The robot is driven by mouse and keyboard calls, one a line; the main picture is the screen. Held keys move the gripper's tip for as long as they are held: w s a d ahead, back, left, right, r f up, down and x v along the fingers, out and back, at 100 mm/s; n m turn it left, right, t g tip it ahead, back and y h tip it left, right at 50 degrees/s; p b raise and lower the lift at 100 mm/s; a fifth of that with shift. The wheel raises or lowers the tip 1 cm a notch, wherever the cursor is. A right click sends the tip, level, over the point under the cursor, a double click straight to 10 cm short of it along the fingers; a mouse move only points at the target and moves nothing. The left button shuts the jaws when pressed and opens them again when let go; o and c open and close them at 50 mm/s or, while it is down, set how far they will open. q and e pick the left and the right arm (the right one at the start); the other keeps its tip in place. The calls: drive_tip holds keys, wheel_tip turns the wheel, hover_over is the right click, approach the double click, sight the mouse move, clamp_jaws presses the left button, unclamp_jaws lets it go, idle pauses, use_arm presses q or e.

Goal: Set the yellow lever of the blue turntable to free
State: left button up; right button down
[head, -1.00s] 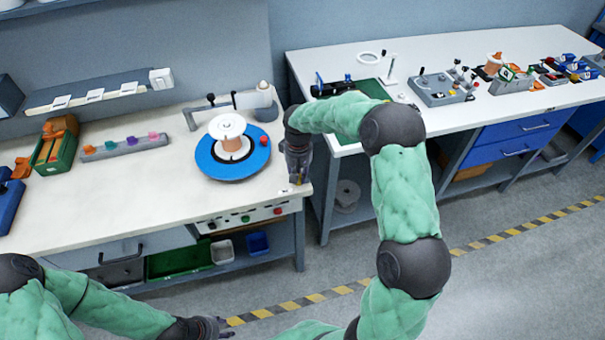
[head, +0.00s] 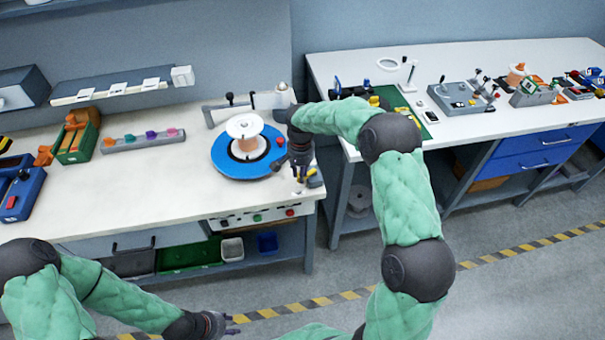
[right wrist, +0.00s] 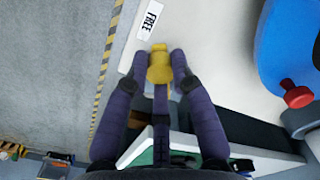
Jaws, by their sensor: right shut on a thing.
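The blue turntable (head: 232,163) stands at the right end of the left bench, with a white and copper spool (head: 244,135) on it. In the right wrist view its blue edge (right wrist: 275,45) is at the upper right. The yellow lever (right wrist: 159,66) is between the fingertips of my right gripper (right wrist: 160,75), which is shut on it. A white FREE label (right wrist: 150,20) lies just beyond the lever. In the head view my right gripper (head: 300,180) is at the bench's front right corner and mostly hides the lever. My left gripper (head: 236,324) is open and empty, low in front of the bench.
A red knob (right wrist: 297,95) sits at the turntable's edge. A grey block with coloured pieces (head: 143,140) and a green bin (head: 78,143) stand further left. A second bench (head: 440,60) with several devices is at the right, across a gap.

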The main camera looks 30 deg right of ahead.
drive_tip(key=shift+w, duration=0.1)
idle(0.4)
drive_tip(key=c, duration=1)
unclamp_jaws()
drive_tip(key=shift+c, duration=0.2)
wheel_tip(320, 180, up, 12)
